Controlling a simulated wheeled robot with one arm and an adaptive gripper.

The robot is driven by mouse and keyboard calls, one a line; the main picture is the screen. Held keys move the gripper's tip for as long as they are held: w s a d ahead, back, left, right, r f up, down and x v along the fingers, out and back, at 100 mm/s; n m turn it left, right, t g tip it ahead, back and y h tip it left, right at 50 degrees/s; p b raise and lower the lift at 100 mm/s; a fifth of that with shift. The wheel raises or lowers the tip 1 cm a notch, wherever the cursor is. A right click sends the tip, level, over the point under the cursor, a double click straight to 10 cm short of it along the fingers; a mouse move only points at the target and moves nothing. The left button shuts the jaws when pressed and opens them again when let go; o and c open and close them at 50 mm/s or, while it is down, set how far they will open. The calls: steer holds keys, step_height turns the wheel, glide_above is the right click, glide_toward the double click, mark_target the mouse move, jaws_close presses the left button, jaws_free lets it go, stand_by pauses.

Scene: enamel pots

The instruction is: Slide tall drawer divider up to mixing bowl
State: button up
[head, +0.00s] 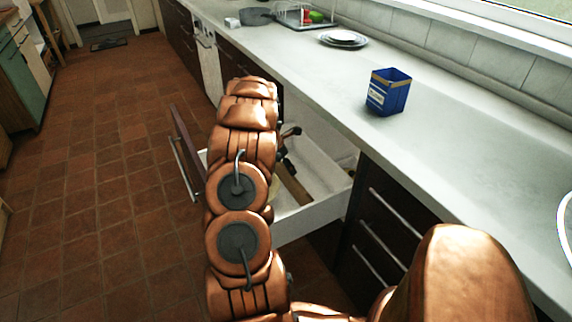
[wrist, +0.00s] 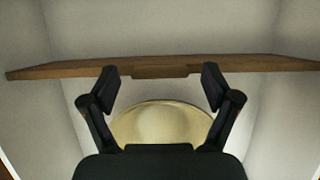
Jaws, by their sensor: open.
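The tall drawer divider (wrist: 60,70) is a brown wooden board that runs across the wrist view, with a notch-like block at its middle. In the head view the divider (head: 293,184) stands inside the open drawer, partly hidden by my arm. The mixing bowl (wrist: 160,122) is a cream dome shape below the divider in the wrist view, with a gap of pale drawer floor between them. My gripper (wrist: 162,76) is open and empty. Its two fingertips are spread at the divider's near edge; I cannot tell if they touch it. The bowl is mostly hidden in the head view.
The white drawer (head: 318,212) is pulled out under the pale counter (head: 330,95). A blue box (head: 388,92) stands on the counter, with plates (head: 343,39) and a dish rack (head: 305,16) farther back. Tiled floor (head: 110,200) is clear to the left.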

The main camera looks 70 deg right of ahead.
steer(key=v, duration=1.2)
